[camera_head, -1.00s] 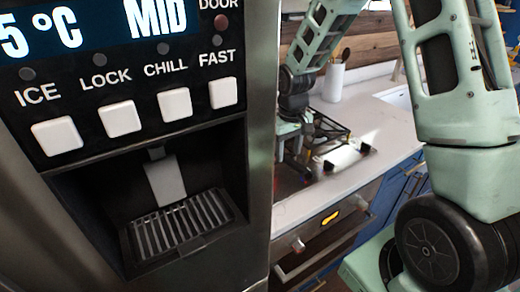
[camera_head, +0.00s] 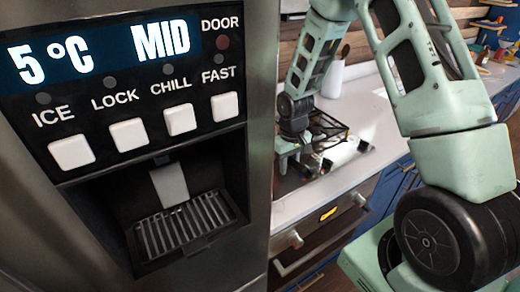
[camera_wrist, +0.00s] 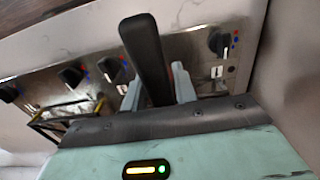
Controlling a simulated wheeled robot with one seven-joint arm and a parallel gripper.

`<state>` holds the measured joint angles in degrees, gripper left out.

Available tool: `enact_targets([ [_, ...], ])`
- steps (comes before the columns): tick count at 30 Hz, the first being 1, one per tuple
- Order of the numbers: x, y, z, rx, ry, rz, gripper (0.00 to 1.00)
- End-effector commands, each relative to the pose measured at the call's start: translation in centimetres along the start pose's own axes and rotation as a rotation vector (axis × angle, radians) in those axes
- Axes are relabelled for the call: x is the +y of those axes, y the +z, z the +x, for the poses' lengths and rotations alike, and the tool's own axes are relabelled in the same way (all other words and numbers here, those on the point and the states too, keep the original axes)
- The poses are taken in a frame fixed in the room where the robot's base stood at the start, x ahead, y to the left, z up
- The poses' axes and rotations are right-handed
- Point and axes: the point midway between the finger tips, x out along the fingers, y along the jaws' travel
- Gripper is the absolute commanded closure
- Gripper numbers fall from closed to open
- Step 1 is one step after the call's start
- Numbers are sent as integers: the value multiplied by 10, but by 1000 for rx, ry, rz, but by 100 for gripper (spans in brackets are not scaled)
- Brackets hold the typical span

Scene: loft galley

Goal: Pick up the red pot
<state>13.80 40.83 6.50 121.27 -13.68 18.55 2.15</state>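No red pot body shows in either view. In the wrist view a dark handle (camera_wrist: 147,55) with a rounded end stands between the two grey fingers of my gripper (camera_wrist: 157,82). The fingers look apart, with a small gap beside the handle on the left; contact on the right is unclear. What the handle joins is hidden behind my gripper's body. In the head view my gripper (camera_head: 297,158) is low over the stove area by the counter, small and partly covered by my arm.
A steel hob panel (camera_wrist: 195,60) carries several black knobs (camera_wrist: 219,41). A dark wire pan support (camera_wrist: 62,120) is at the left. In the head view, a fridge with a dispenser (camera_head: 170,185) fills the left. A white utensil holder (camera_head: 332,78) stands on the white counter (camera_head: 385,125).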

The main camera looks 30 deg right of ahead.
Motion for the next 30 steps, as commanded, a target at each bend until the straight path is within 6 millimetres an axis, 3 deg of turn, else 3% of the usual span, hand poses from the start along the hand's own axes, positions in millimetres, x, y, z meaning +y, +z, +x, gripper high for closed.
enact_targets([
  [1,0,0,0,0,0,0,86],
  [3,0,0,0,0,0,0,100],
  [20,0,-2,-8,6,0,0,100],
  [30,0,-2,-36,8,1,1,100],
])
